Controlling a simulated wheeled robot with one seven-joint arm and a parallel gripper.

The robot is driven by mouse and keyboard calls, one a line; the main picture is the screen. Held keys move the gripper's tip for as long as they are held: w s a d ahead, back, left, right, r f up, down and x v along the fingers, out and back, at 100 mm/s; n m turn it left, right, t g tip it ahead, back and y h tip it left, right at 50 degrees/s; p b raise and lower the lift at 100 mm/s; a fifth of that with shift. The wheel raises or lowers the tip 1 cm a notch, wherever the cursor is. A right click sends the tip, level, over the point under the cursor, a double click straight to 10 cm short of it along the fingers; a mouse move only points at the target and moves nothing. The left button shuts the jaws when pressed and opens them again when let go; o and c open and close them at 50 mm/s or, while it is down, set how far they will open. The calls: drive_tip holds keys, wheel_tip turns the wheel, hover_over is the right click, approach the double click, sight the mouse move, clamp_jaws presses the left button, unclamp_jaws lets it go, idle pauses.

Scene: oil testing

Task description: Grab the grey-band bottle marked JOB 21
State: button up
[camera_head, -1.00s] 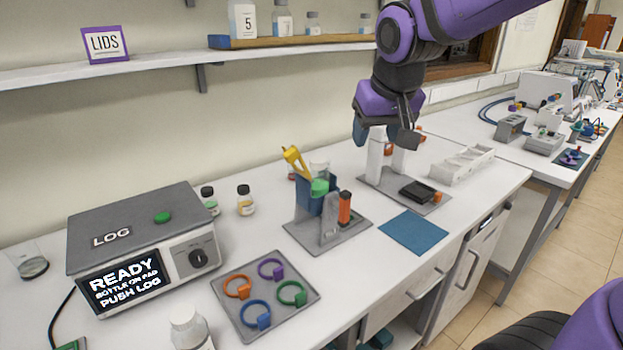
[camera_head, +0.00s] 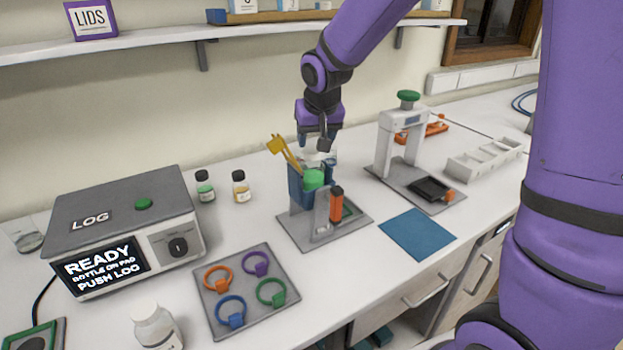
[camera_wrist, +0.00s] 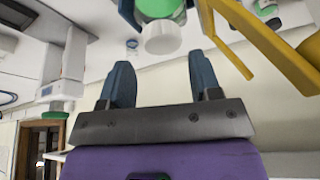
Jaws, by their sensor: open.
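My gripper (camera_head: 315,140) is open and empty, pointing down just above and behind the blue holder (camera_head: 298,188). In the wrist view its two blue fingers (camera_wrist: 160,75) are apart, and a white cap (camera_wrist: 165,38) shows beyond the gap between them, with green just above it. In the head view a pale-capped bottle shows partly under my gripper, mostly hidden by the holder. A white-capped bottle (camera_head: 155,330) stands at the front left. No grey band or JOB 21 marking is readable on any bottle.
A yellow tool (camera_head: 283,150) sticks up beside my gripper and also shows in the wrist view (camera_wrist: 265,45). A green-banded bottle (camera_head: 205,187) and a yellow-banded bottle (camera_head: 241,187) stand by the LOG box (camera_head: 120,225). The blue mat (camera_head: 418,234) is bare.

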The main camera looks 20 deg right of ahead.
sight(311, 150)
drive_tip(key=shift+w+x, duration=0.15)
drive_tip(key=shift+x, duration=1.3)
drive_tip(key=shift+w+x, duration=0.1)
drive_tip(key=shift+x, duration=1.35)
drive_tip(key=shift+a+r, duration=0.1)
drive_tip(key=shift+a, duration=0.05)
clamp_jaws()
